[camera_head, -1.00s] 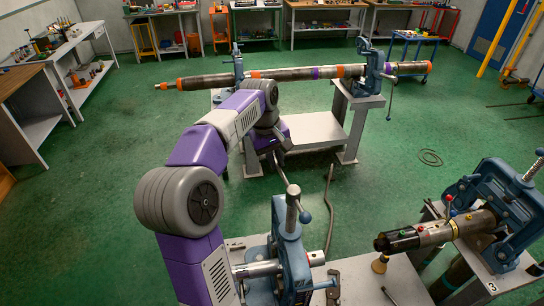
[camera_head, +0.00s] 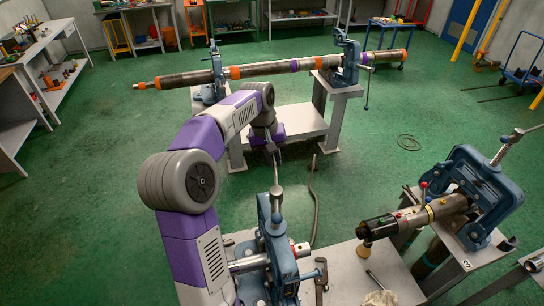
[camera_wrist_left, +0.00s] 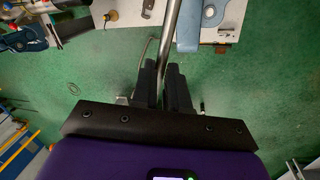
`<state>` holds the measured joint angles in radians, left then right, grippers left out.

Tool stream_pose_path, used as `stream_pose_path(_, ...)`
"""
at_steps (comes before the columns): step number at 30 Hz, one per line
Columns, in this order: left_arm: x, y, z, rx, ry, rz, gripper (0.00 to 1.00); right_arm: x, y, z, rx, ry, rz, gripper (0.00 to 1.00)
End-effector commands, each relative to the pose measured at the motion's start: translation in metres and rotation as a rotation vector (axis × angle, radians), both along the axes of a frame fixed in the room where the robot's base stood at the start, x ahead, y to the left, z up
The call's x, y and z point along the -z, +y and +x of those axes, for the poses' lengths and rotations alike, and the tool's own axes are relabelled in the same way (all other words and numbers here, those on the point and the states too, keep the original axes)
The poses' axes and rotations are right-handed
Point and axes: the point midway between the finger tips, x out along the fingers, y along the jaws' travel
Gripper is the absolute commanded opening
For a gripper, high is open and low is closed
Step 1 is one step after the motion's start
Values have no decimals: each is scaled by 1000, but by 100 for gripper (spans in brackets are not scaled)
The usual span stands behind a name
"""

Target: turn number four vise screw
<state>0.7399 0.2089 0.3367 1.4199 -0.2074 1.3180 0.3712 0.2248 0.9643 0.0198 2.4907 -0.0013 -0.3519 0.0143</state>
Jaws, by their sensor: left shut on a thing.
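The nearest blue vise (camera_head: 284,255) stands on a grey bench at the bottom centre of the head view; its number is not legible. Its upright screw (camera_head: 276,200) has a thin handle bar at the top, pointing away toward my left gripper. My left gripper (camera_head: 271,149) reaches over the vise from the left and is shut on the bar's far part. In the left wrist view, the shiny bar (camera_wrist_left: 170,38) runs between the closed fingers (camera_wrist_left: 163,88). The blue vise also shows there (camera_wrist_left: 189,25). My right gripper is not in view.
A vise marked 3 (camera_head: 487,190) holds a short pipe assembly (camera_head: 420,217) at right. Behind, a long pipe (camera_head: 270,70) lies across two vises on a stand (camera_head: 342,90). A clamp (camera_head: 321,280) lies on the near bench. Green floor between the stands is mostly clear.

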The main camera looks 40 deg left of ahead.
Motion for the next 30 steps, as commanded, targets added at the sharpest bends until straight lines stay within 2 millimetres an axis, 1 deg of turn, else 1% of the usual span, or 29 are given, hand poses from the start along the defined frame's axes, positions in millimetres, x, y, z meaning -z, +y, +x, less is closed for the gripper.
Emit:
stream_pose_path(1,-4,0,2,2,-11,4,0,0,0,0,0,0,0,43)
stream_pose_path(6,-4,0,2,1,-12,4,0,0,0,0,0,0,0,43)
stream_pose_path(7,-4,0,2,1,-12,4,19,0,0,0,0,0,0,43)
stream_pose_path(11,-3,0,1,0,-9,4,39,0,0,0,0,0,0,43)
stream_pose_path(18,-2,0,1,-1,-5,2,39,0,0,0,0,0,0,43)
stream_pose_path(21,-5,1,0,-1,-5,2,39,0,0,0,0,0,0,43)
stream_pose_path(23,-11,2,0,-2,-5,3,39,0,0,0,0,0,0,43)
stream_pose_path(30,-51,7,-5,-2,-8,4,39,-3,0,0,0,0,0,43)
